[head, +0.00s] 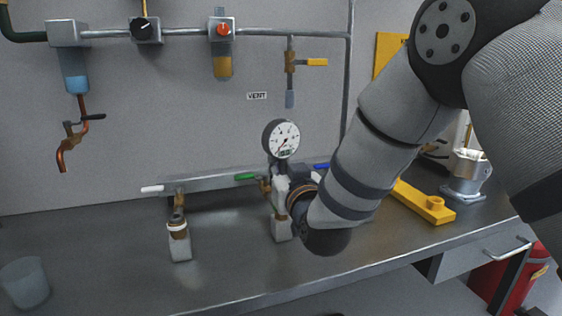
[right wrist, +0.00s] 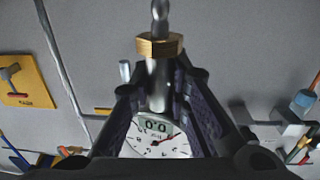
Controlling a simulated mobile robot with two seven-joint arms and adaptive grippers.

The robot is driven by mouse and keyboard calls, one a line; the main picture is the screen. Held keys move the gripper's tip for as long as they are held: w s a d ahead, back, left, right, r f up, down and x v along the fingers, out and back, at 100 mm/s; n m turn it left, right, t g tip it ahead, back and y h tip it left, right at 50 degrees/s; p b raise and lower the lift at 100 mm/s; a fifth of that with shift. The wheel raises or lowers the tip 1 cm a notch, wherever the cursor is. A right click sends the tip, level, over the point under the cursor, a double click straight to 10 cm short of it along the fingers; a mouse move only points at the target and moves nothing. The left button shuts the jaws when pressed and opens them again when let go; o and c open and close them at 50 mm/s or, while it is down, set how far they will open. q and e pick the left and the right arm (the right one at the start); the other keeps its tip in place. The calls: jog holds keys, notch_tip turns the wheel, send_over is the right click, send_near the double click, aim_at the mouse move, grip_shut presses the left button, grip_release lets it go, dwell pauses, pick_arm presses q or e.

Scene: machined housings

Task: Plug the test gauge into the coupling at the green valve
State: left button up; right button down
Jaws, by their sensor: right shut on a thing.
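The test gauge (head: 281,138) has a round white dial in a dark case and stands upright in the head view. My right gripper (right wrist: 158,88) is shut on the gauge's stem; in the right wrist view the dial (right wrist: 158,142) reads 0.0, and a brass nut (right wrist: 160,46) and metal tip show beyond the fingers. The green valve handle (head: 246,177) is just left of the gripper, with brass fittings beside it. The coupling there is largely hidden by my right gripper and arm, so I cannot tell whether the gauge's tip touches it. My left gripper is out of view.
A white-handled valve (head: 153,189) stands to the left and a blue-handled one (head: 321,166) is partly behind my arm. Pipes run along the wall above. A clear cup (head: 24,282), a yellow bar (head: 424,203) and a metal housing (head: 466,172) are on the bench.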

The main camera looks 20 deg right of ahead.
jog(key=shift+r, duration=0.15)
dwell(0.3)
dwell(0.6)
jog(key=shift+p, duration=0.3)
dwell(0.4)
jog(key=shift+r, duration=0.1)
jog(key=shift+f, duration=0.3)
jog(key=shift+f, duration=0.35)
